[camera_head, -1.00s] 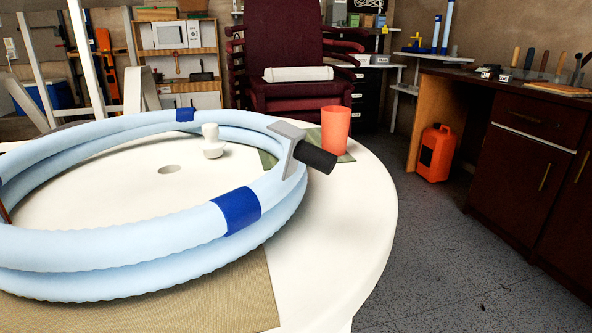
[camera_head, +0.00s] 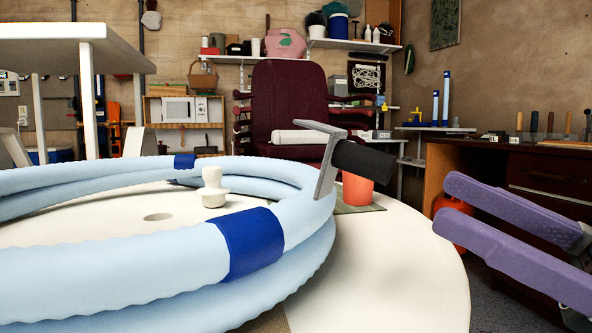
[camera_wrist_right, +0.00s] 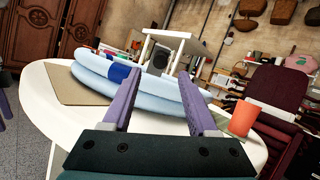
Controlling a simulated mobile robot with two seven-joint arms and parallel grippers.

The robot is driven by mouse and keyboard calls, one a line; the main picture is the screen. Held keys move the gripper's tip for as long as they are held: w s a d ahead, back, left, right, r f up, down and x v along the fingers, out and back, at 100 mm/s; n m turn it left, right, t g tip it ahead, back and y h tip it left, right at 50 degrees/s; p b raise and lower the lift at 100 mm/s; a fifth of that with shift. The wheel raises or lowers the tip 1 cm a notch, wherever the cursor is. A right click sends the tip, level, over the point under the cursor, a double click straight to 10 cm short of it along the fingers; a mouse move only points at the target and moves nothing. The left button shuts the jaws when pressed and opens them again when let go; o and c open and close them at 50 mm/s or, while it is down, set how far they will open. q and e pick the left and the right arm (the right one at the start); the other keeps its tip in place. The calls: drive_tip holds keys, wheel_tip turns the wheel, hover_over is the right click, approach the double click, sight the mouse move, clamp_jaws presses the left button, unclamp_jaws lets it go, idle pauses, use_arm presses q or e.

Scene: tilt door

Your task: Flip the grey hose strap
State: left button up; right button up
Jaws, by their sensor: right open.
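The grey strap (camera_head: 327,168) is a flat grey bracket with a black cylindrical handle (camera_head: 363,160) pointing right. It sits at the right end of the coiled light blue hose (camera_head: 130,262), tilted up. The hose has blue bands and lies on a round white table (camera_head: 410,262). My right gripper (camera_head: 446,205), with purple fingers, is open and empty to the right of the handle, apart from it.
An orange cup (camera_head: 357,190) stands behind the handle on a greenish mat. A white knob-like object (camera_head: 213,188) stands inside the coil. A dark wooden cabinet (camera_head: 535,170) is at the right.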

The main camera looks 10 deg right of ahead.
sight(392, 170)
drive_tip(key=x, duration=0.8)
drive_tip(key=shift+w+a+r+p, duration=0.15)
drive_tip(key=shift+w+a+p, duration=0.05)
drive_tip(key=shift+a+p, duration=0.1)
clamp_jaws()
idle(1.0)
